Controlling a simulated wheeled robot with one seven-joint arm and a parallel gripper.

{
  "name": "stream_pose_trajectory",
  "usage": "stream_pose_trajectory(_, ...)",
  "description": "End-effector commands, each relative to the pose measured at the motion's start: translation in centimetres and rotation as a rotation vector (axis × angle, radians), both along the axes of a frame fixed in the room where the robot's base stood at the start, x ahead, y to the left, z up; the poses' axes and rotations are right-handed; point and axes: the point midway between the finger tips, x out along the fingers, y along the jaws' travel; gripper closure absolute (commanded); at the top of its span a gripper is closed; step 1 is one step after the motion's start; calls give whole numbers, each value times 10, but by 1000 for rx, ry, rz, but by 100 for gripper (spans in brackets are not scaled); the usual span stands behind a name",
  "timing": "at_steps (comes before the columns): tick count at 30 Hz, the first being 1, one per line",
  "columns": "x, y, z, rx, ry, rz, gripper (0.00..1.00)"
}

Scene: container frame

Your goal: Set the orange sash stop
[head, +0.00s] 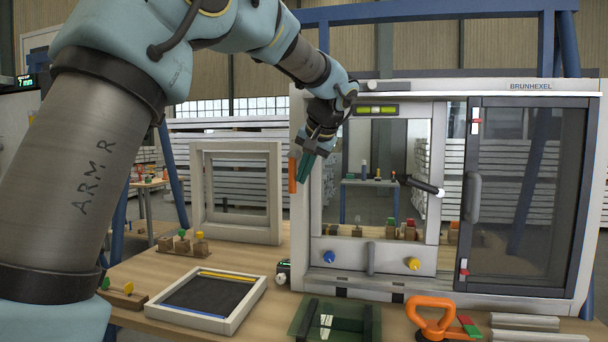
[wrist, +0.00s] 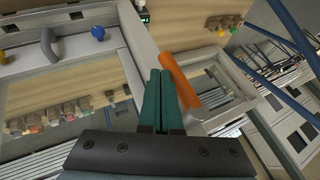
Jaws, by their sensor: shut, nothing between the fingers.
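The orange sash stop (head: 292,176) is a short bar that hangs nearly upright at the left side post of the white window frame (head: 299,240). In the wrist view the orange stop (wrist: 181,82) lies slantwise just right of my fingertips. My gripper (head: 305,172) has dark green fingers pointing down, immediately right of the stop in the head view. In the wrist view my gripper's fingers (wrist: 161,74) are together with nothing between them. I cannot tell whether they touch the stop. The stop's mounting on the post is not clear.
A sash with a grey handle (head: 371,258), a blue knob (head: 329,257) and a yellow knob (head: 412,264) fills the frame's left part. A dark screen door (head: 527,190) is at right. A black handle (head: 424,186) juts out mid-frame. An orange suction lifter (head: 432,318) lies in front.

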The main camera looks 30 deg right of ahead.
Motion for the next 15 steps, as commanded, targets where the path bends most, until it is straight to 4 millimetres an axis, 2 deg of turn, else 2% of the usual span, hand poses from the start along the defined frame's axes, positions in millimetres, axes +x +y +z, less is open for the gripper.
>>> stream_pose_trajectory(15,3,3,-5,76,-60,0,100)
